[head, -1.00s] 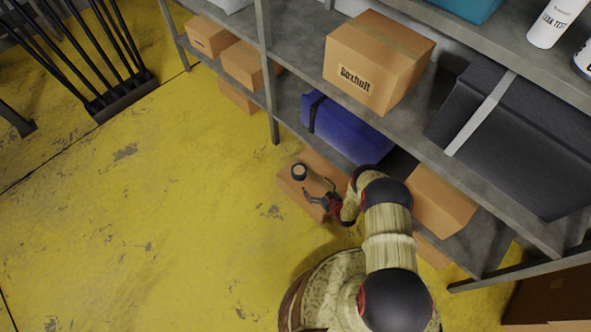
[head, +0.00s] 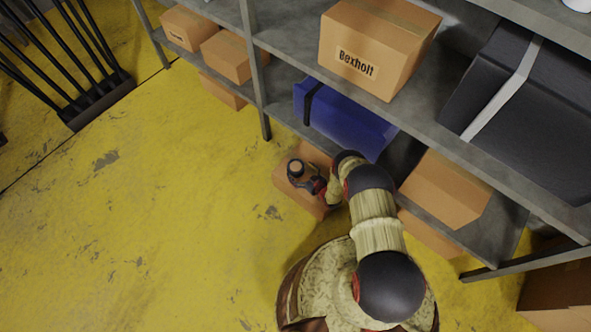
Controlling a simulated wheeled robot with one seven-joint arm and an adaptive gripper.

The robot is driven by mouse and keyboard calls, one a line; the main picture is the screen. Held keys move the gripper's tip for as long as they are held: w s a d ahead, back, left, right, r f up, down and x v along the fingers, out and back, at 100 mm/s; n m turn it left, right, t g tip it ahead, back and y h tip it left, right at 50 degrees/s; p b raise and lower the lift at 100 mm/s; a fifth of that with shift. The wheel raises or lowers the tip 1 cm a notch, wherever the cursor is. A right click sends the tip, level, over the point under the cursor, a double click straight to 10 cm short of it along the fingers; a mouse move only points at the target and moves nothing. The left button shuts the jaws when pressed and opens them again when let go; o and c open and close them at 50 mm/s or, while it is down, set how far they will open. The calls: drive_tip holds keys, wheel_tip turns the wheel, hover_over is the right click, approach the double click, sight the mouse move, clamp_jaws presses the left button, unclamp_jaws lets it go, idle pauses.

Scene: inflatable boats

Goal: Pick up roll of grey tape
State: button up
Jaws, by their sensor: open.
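The roll of grey tape (head: 296,167) is small, dark and round, with a paler centre. It sits on top of a cardboard box (head: 283,184) on the floor beside the shelf. My gripper (head: 299,177) reaches in from the right, low over the box. It is open, with its fingers at the near sides of the roll. The fingers look dark against the dark roll, so I cannot tell whether they touch it. My arm hides the right part of the box.
A grey metal shelf (head: 262,97) runs along the back and right. It holds a blue case (head: 345,120), a box labelled Bexholt (head: 360,45), a black case (head: 535,105) and several other boxes. A black rack (head: 97,104) stands at the upper left. The yellow floor at left is clear.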

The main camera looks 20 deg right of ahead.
sight(297, 168)
drive_tip(key=b+x, duration=0.1)
drive_tip(key=x, duration=0.3)
drive_tip(key=shift+f+b, duration=0.1)
drive_tip(key=shift+b, duration=0.3)
drive_tip(key=shift+c, duration=1.2)
drive_tip(key=c, duration=1.1)
